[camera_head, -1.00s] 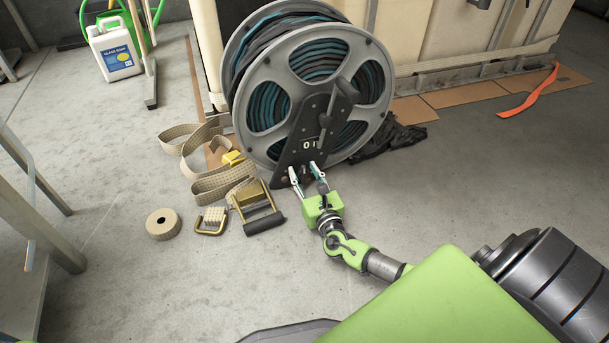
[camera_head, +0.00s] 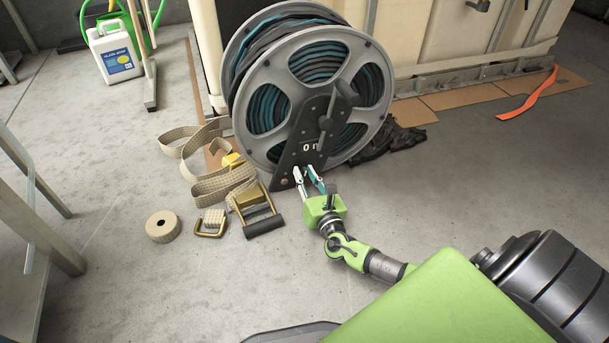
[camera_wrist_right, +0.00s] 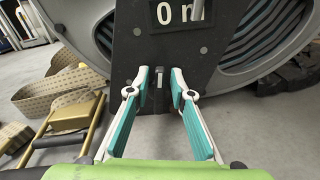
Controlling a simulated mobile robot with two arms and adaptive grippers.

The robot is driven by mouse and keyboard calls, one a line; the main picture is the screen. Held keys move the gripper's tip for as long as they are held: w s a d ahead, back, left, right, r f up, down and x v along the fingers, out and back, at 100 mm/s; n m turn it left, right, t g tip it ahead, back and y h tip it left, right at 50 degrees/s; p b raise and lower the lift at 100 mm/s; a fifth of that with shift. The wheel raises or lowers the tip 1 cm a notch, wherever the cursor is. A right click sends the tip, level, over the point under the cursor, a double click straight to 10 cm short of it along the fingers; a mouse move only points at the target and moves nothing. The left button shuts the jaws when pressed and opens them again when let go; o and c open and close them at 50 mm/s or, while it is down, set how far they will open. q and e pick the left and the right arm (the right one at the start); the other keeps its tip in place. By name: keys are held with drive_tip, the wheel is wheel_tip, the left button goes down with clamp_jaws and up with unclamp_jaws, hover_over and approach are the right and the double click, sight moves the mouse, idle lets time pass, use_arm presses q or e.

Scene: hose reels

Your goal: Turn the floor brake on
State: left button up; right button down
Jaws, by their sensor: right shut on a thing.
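The hose reel (camera_head: 382,78) stands upright with dark and teal hose wound on it. Low on the plate is a small dark lever (camera_wrist_right: 159,77), which I take as the floor brake. My right gripper (camera_head: 307,171) is at the foot of this plate. In the wrist view its teal-and-white fingers (camera_wrist_right: 160,88) are on either side of the lever, shut on it. My left gripper is not in view.
Left of my right gripper, a beige strap (camera_head: 215,185), a brass ratchet buckle (camera_head: 255,208) and a tape roll (camera_head: 163,226) lie on the floor. A dark cloth (camera_head: 390,140) lies right of the reel.

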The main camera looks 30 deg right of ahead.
drive_tip(key=m, duration=0.3)
drive_tip(key=shift+d+f+m, duration=0.15)
drive_tip(key=shift+d+m, duration=0.15)
drive_tip(key=m, duration=0.4)
drive_tip(key=shift+s+d+f+m, duration=0.15)
drive_tip(key=shift+d+f+m, duration=0.05)
drive_tip(key=shift+f+m, duration=0.1)
drive_tip(key=m, duration=0.4)
drive_tip(key=shift+d+f, duration=0.1)
drive_tip(key=shift+f, duration=0.15)
drive_tip(key=shift+f+m, duration=0.25)
drive_tip(key=shift+m, duration=1.45)
drive_tip(key=c, duration=1.8)
unclamp_jaws()
drive_tip(key=v, duration=1.2)
